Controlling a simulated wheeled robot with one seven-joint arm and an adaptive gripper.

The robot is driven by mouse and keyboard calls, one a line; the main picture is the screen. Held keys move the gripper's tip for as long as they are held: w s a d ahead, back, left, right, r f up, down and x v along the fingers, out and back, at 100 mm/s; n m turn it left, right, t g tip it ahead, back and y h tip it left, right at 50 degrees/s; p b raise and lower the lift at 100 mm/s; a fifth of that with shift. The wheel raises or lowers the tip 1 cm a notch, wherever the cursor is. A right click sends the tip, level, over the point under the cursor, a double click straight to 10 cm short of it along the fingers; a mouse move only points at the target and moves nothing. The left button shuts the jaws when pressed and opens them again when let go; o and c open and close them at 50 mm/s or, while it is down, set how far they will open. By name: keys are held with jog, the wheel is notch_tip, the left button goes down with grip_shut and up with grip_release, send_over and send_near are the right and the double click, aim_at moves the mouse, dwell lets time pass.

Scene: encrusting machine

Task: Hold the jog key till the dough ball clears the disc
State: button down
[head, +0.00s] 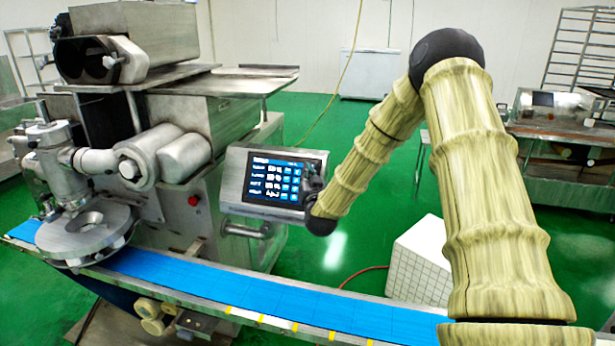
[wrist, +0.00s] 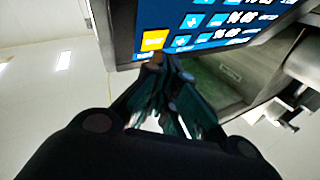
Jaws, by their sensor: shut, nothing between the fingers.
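The control panel (head: 273,181) has a lit touch screen and sits on the encrusting machine's right side. In the wrist view its screen (wrist: 205,20) shows rows of blue keys and one orange key (wrist: 154,40) at the lower left. My gripper (wrist: 168,62) is shut and empty, its fingertips at the screen's lower edge just below the orange key; I cannot tell whether they touch it. In the head view my gripper (head: 312,182) is at the panel's right edge. The round disc (head: 85,232) is under the nozzle at the left. I cannot make out a dough ball.
A blue conveyor belt (head: 260,298) runs from under the disc across the front. A red button (head: 193,200) is on the machine body. A white tiled block (head: 420,262) stands on the green floor right of the panel.

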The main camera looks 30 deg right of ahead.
jog(key=shift+w+d+f+b, duration=0.35)
jog(key=shift+d+b, duration=0.1)
jog(key=shift+b, duration=0.15)
dwell(1.2)
jog(key=shift+s+a+r, duration=0.1)
dwell(2.1)
jog(key=shift+s+a+r, duration=0.3)
jog(key=shift+a, duration=0.05)
jog(key=s+a+r, duration=0.1)
jog(key=s+a+r+p, duration=0.1)
jog(key=a, duration=0.1)
jog(key=shift+s+a+r, duration=0.15)
jog(key=shift+s+r, duration=0.15)
jog(key=shift+s, duration=0.1)
dwell(0.5)
dwell(0.4)
